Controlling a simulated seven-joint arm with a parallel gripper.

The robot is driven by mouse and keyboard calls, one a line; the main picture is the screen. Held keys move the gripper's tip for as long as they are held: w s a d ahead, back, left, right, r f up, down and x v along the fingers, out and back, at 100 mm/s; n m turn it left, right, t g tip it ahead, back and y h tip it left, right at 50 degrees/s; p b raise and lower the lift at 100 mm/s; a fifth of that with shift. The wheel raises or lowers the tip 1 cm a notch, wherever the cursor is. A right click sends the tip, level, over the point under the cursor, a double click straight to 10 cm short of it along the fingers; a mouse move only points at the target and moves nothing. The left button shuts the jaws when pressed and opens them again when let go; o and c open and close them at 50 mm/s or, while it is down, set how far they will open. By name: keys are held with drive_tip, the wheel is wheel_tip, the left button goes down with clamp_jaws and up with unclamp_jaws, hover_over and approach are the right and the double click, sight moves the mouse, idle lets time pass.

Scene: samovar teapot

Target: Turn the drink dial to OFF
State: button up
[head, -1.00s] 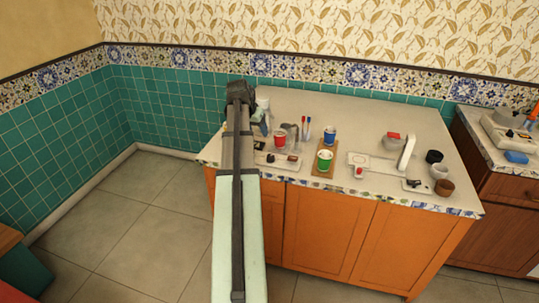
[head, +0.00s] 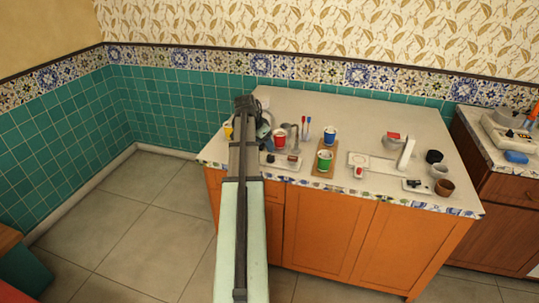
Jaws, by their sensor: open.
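My arm reaches up the picture over the left end of the counter. My gripper (head: 264,127) is at its far end, partly hidden by my own arm and small in view; it is open. It is above the counter, left of the red cup (head: 279,138). A pale base (head: 282,165) with a small black knob (head: 270,158) lies at the front left, just right of my arm. Another pale plate (head: 417,187) with a black part lies at the front right. I cannot tell which is the drink dial, and no OFF mark is readable.
A yellow cup (head: 228,131) stands left of my arm. A blue cup (head: 330,134) and a green cup (head: 324,160) stand on a brown board. A white device (head: 405,153) and dark, white and brown bowls (head: 445,187) are to the right. The counter's back (head: 350,108) is clear.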

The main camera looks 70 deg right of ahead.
sight(271, 156)
drive_tip(key=x, duration=0.7)
drive_tip(key=shift+d+f, duration=0.15)
drive_tip(key=shift+c, duration=0.3)
drive_tip(key=c, duration=0.9)
